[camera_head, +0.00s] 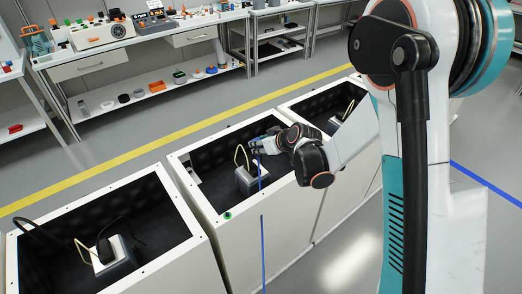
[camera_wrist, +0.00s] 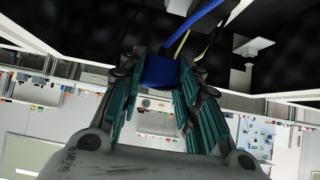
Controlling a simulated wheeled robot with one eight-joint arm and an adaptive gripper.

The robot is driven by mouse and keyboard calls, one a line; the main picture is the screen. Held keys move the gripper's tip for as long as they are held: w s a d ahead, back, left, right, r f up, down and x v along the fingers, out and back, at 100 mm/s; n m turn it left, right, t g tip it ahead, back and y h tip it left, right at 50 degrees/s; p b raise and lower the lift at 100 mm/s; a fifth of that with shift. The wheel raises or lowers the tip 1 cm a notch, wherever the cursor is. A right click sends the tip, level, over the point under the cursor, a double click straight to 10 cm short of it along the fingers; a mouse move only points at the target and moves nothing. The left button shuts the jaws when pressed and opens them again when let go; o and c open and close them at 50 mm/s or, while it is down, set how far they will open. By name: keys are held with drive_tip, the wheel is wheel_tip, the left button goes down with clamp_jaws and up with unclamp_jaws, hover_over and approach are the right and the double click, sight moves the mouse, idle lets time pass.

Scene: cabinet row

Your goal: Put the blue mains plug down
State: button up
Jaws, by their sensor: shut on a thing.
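My gripper (camera_head: 263,146) is over the open middle cabinet (camera_head: 222,222) in the head view. In the wrist view my gripper (camera_wrist: 161,75) has its teal fingers on both sides of the blue mains plug (camera_wrist: 160,72) and is shut on it. The blue cable (camera_wrist: 208,20) runs from the plug to the upper right of that view. In the head view the blue cable (camera_head: 263,235) hangs down over the cabinet's front. A grey socket block (camera_head: 250,183) stands inside the cabinet just below my gripper. The plug itself is hard to make out in the head view.
A yellow cable (camera_head: 238,158) loops up beside the socket block. The left cabinet holds another socket block (camera_head: 118,258) with black and yellow cables. Workbenches (camera_head: 110,45) stand behind the yellow floor line.

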drive_tip(key=shift+f, duration=0.65)
drive_tip(key=shift+f, duration=0.4)
drive_tip(key=shift+f, duration=0.2)
drive_tip(key=o, duration=1.2)
